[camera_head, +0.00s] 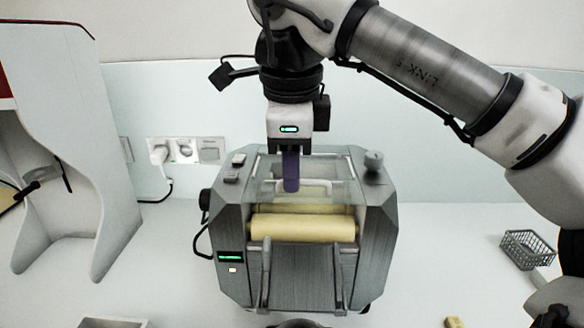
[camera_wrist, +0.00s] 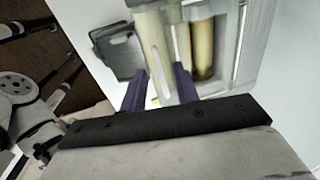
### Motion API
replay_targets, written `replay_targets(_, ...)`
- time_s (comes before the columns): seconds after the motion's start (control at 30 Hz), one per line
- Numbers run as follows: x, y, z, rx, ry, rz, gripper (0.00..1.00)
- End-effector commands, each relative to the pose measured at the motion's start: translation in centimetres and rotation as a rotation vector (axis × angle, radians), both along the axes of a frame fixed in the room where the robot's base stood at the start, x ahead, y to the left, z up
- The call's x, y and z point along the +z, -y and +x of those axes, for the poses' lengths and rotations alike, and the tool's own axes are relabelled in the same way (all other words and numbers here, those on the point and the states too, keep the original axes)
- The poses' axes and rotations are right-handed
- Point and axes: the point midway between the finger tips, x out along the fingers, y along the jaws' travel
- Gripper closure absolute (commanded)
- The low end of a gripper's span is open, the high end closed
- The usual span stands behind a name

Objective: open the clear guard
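The clear guard (camera_head: 335,190) is a see-through panel over the top of the grey mill (camera_head: 378,215); it appears lowered over the cream rollers (camera_head: 305,228). A pale bar-like handle (camera_head: 316,187) shows at the guard. My gripper (camera_head: 291,186) points down at the guard, its purple finger overlapping the handle's left part in the head view. The wrist view shows the two purple fingers (camera_wrist: 159,88) spread apart, with part of the pale, see-through guard area between them. I cannot tell whether they touch the handle. The second finger is hidden in the head view.
A black knob (camera_head: 373,161) stands on the mill's top right, and small switches (camera_head: 236,167) sit at its left. A white stand (camera_head: 85,170) is at the left, a wire basket (camera_head: 526,249) at the right. The counter right of the mill is mostly clear.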

Motion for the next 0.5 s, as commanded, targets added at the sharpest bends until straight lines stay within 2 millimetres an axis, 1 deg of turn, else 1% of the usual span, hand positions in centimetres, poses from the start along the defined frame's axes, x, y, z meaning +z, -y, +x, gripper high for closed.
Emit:
replay_targets(0.13,-0.59,-0.02,0.11,0.0,0.001,0.0,0.69)
replay_targets(0.37,-0.63,-0.02,0.12,0.0,0.001,0.0,0.69)
replay_targets(0.5,-0.62,-0.02,0.11,0.0,0.001,0.0,0.88)
